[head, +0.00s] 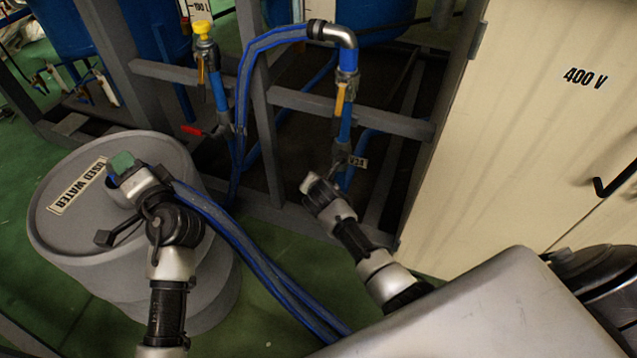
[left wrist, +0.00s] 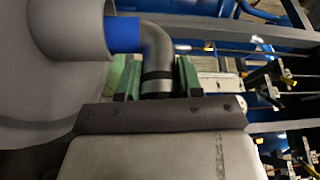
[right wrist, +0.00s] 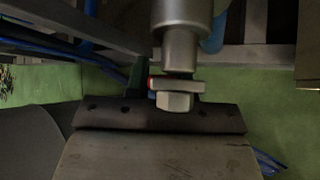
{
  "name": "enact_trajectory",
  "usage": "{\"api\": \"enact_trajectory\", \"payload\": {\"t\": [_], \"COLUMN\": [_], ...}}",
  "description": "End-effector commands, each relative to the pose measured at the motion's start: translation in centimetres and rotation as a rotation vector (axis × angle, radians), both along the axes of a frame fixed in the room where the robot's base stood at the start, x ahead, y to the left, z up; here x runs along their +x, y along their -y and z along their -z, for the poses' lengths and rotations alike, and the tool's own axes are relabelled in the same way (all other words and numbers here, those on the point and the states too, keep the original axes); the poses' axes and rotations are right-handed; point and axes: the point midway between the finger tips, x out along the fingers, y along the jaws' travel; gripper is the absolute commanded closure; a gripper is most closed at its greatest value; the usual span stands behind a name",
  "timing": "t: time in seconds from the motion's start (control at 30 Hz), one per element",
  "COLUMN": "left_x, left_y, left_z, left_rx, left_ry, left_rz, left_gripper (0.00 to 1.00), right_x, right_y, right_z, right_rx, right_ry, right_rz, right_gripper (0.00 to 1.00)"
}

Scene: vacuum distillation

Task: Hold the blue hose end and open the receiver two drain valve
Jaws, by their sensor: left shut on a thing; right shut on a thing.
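My left gripper (head: 122,164) is over the grey used water drum (head: 85,232). In the left wrist view its green fingers (left wrist: 157,78) are shut around the metal elbow (left wrist: 156,45) of the blue hose end. The blue part (left wrist: 122,35) of that end meets a round grey opening on the drum; how deep it sits is hidden. My right gripper (head: 313,183) is low beside the blue drain pipe (head: 346,128). In the right wrist view it is shut at a metal valve fitting (right wrist: 177,84) with a hex nut; the handle between its fingers is mostly hidden.
The blue hose (head: 240,245) runs from the drum across the green floor. Grey frame beams (head: 335,112) stand behind the pipes. A yellow-topped valve (head: 203,35) and a red handle (head: 192,130) are nearby. A cream cabinet (head: 500,130) closes off the right side.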

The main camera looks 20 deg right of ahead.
Motion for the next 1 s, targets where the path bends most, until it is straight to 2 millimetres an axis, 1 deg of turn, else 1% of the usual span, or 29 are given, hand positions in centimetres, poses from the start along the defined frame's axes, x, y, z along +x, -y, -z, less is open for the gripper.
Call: {"api": "enact_trajectory", "payload": {"t": [0.17, 0.2, 0.33, 0.37, 0.6, 0.73, 0.87, 1.0], "left_x": [0.0, 0.0, 0.0, 0.0, 0.0, 0.0, 0.0, 0.0], "left_y": [0.0, 0.0, 0.0, 0.0, 0.0, -0.1, -0.1, -0.1], "left_z": [0.0, 0.0, 0.0, 0.0, 0.0, 0.0, 0.0, 0.0], "left_rx": [0.0, 0.0, 0.001, 0.001, 0.001, 0.002, 0.002, 0.002], "left_ry": [0.0, 0.0, 0.001, 0.0, 0.0, -0.001, -0.001, -0.001], "left_rz": [0.0, 0.0, 0.0, 0.0, -0.001, -0.001, -0.001, -0.001], "left_gripper": [1.0, 1.0, 1.0, 1.0, 1.0, 1.0, 1.0, 1.0], "right_x": [-0.1, -0.1, -0.1, -0.1, -0.1, -0.4, -1.4, -3.2], "right_y": [-0.2, -0.2, -0.2, -0.1, -0.1, -0.1, -0.5, -1.2], "right_z": [0.2, 0.3, 0.2, 0.2, 0.1, -0.2, -1.0, -2.5], "right_rx": [0.001, 0.001, 0.001, 0.002, 0.001, 0.001, -0.001, -0.001], "right_ry": [-0.005, -0.005, -0.003, -0.003, -0.001, -0.001, 0.0, 0.0], "right_rz": [-0.004, -0.004, -0.003, -0.003, -0.001, 0.0, -0.001, -0.002], "right_gripper": [1.0, 0.74, 0.54, 0.51, 0.51, 0.51, 0.51, 0.51]}}
